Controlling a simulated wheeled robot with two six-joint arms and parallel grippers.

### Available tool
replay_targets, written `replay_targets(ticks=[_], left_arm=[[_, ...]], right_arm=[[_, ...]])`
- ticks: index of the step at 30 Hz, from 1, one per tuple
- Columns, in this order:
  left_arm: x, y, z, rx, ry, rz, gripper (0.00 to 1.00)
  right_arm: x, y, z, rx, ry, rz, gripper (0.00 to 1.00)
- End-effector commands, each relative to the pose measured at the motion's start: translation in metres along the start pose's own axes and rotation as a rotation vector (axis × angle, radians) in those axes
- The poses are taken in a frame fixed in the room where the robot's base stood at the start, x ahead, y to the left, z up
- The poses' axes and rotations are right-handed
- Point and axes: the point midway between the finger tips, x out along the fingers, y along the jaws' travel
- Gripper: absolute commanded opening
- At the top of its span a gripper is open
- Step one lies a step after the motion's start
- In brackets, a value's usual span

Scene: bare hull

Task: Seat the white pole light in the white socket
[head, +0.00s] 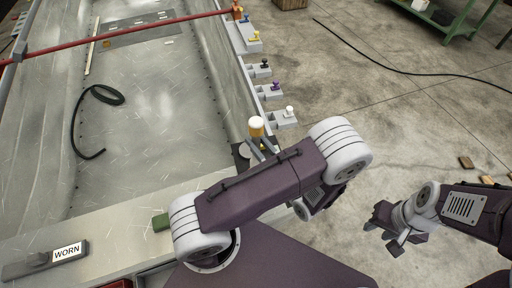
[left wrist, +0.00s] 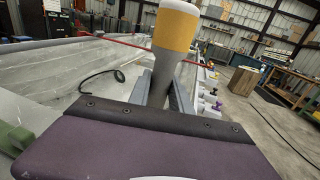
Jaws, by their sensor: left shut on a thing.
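The pole light (head: 257,126), with a white top and a yellow band, stands nearly upright in my left gripper (head: 262,150) at the hull's right edge. In the left wrist view the light (left wrist: 174,30) rises between the two grey fingers (left wrist: 160,88), which are shut on its grey stem. Its lower end is hidden. The grey socket block with a white knob (head: 289,112) sits on the hull's right rim, a little beyond and right of the light. My right gripper (head: 386,230) is open and empty over the floor at right.
More grey blocks with purple (head: 274,86), black (head: 264,63) and yellow (head: 255,37) knobs line the rim. A red bar (head: 140,33) crosses the hull. A black hose (head: 85,130) lies inside. A "WORN" tray (head: 45,260) is at lower left.

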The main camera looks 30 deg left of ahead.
Motion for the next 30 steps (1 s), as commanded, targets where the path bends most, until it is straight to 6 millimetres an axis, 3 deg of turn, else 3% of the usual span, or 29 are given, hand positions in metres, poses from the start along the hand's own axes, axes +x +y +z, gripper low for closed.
replay_targets(ticks=[8,30], left_arm=[[0.0,0.0,-0.001,0.0,-0.002,0.001,0.0],[0.0,0.0,-0.028,-0.001,-0.002,0.001,0.0]], right_arm=[[0.001,0.0,0.0,0.0,0.001,0.0,0.36],[0.027,0.001,0.003,0.0,0.001,0.0,0.36]])
